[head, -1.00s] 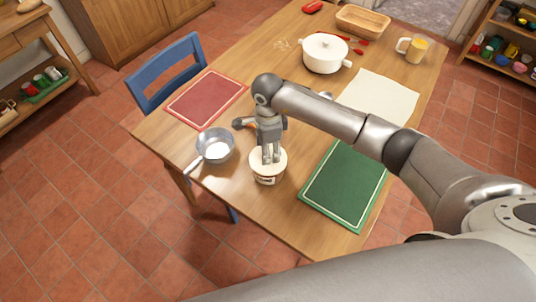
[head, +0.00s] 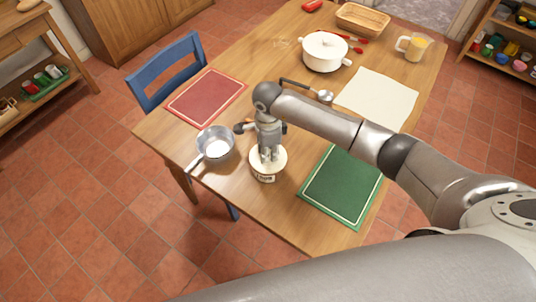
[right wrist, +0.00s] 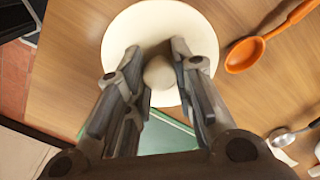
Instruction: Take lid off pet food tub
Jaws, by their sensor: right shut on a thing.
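The pet food tub (head: 265,178) is a small pale tub with a dark label, standing near the front edge of the wooden table. Its round cream lid (right wrist: 125,38) has a ball-shaped knob (right wrist: 159,73). My right gripper (head: 268,157) points down over the lid. In the right wrist view my right gripper (right wrist: 159,66) is shut on the knob, one finger on each side. The lid appears to sit on the tub; I cannot tell if there is a gap. The tub's body is hidden under the lid in the wrist view. My left gripper is not in view.
A grey saucepan (head: 214,148) stands close left of the tub, and a green mat (head: 343,187) lies to the right. An orange spoon (right wrist: 242,56) and a ladle (head: 325,97) lie behind. A red mat (head: 207,97) and white pot (head: 325,54) are farther back.

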